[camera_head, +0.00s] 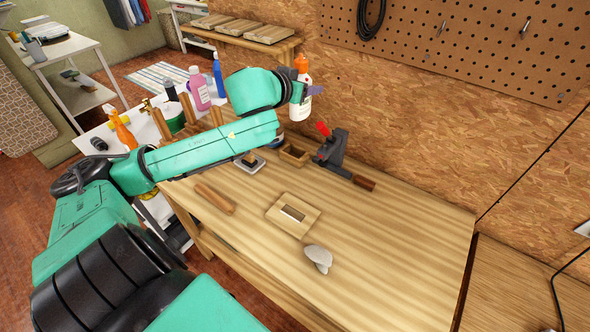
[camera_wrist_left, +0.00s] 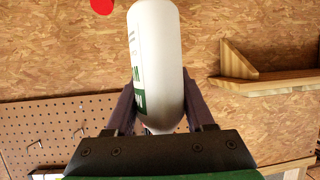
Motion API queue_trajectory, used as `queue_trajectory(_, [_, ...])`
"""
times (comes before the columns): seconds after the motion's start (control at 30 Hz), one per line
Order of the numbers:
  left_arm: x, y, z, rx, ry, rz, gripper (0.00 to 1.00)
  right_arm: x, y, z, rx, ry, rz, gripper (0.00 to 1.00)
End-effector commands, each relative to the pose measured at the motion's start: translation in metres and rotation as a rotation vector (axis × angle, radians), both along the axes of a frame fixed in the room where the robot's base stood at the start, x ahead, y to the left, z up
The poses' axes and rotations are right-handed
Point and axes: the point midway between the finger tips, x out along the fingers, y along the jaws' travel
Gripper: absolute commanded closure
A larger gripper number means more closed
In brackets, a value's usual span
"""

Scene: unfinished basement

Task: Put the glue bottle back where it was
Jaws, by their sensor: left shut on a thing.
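The glue bottle (camera_head: 302,108), white with an orange cap, is upright near the chipboard wall, above the back left of the wooden workbench (camera_head: 400,260). My left gripper (camera_head: 311,91) is shut on it. In the left wrist view the white bottle (camera_wrist_left: 156,60), with a green label edge, sits between the two dark fingers of my left gripper (camera_wrist_left: 163,105). The head view does not clearly show whether the bottle's base is clear of the surface; its lower surroundings are partly hidden by my arm. My right gripper is not in view.
On the workbench are a dark clamp-like tool with a red handle (camera_head: 333,148), a small wooden box (camera_head: 294,155), a wooden block plate (camera_head: 293,214), a wooden stick (camera_head: 215,198) and a grey object (camera_head: 318,258). The front right of the bench is clear. A pegboard (camera_head: 470,40) hangs above.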

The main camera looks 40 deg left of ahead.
Motion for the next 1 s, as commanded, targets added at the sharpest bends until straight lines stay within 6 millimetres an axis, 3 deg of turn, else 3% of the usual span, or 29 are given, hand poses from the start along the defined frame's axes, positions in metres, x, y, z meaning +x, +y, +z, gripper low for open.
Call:
queue_trajectory(0.07, [0.000, 0.001, 0.000, -0.001, 0.002, 0.000, 1.00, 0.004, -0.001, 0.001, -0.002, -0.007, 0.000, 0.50])
queue_trajectory(0.13, [0.000, 0.001, -0.014, -0.005, 0.008, 0.002, 1.00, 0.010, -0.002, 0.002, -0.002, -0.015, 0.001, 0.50])
queue_trajectory(0.3, [0.000, 0.001, -0.057, -0.004, 0.008, 0.001, 1.00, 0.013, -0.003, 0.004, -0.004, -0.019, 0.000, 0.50])
queue_trajectory(0.57, [0.000, 0.001, -0.115, -0.004, 0.006, 0.002, 1.00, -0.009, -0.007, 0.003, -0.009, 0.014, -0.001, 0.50])
queue_trajectory(1.0, [0.001, 0.001, -0.209, -0.004, 0.003, 0.002, 1.00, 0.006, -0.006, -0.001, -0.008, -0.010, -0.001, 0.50])
